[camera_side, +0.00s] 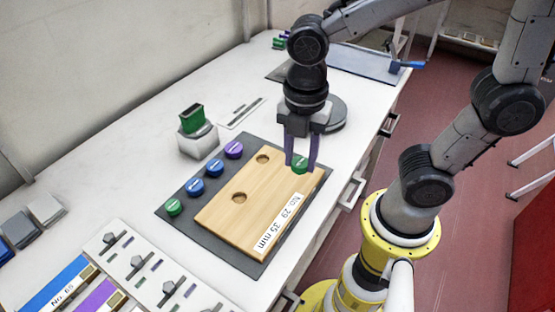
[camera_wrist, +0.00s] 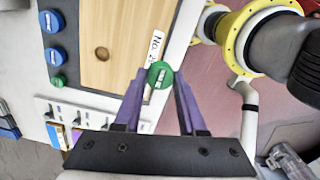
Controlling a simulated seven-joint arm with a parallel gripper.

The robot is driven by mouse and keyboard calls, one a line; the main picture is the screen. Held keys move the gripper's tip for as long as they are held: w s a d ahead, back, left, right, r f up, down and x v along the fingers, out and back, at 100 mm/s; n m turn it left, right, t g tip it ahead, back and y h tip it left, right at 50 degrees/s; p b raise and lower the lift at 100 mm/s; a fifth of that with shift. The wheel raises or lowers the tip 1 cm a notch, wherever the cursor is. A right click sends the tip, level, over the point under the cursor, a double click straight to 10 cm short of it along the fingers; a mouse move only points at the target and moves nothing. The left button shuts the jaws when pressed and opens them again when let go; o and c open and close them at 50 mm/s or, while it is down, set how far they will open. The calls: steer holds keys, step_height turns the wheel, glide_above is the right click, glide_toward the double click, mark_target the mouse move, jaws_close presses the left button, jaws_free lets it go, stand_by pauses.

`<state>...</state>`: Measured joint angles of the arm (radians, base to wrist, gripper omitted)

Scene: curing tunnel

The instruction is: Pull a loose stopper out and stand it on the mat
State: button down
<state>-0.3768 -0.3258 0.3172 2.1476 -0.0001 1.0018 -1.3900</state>
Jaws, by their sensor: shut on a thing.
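My gripper (camera_side: 301,166) is shut on a green stopper (camera_wrist: 160,74), with one purple finger on each side of its round top. The stopper appears raised over the right part of the wooden board (camera_side: 218,222); its exact height is hard to tell. In the wrist view it covers part of the board's label. The board has two empty round holes in view and lies on a dark grey mat (camera_side: 165,217). Along the mat's left strip stand a green stopper (camera_side: 173,207), two blue stoppers (camera_side: 195,187) (camera_side: 215,168) and a purple stopper (camera_side: 234,149).
A white block with a green top (camera_side: 198,140) stands behind the stopper row. A panel with switches (camera_side: 150,265) lies at the near left. A round grey object (camera_side: 335,115) is behind my gripper. A grey flat tray (camera_side: 365,62) lies at the far end. The table edge is right of the board.

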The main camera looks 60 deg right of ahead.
mark_target(304, 163)
steer(key=shift+s+d+r, duration=0.1)
steer(key=shift+s+r, duration=0.1)
steer(key=shift+s, duration=0.1)
steer(key=shift+s+d+r, duration=0.1)
steer(key=shift+s+r, duration=0.05)
steer(key=shift+r, duration=2.35)
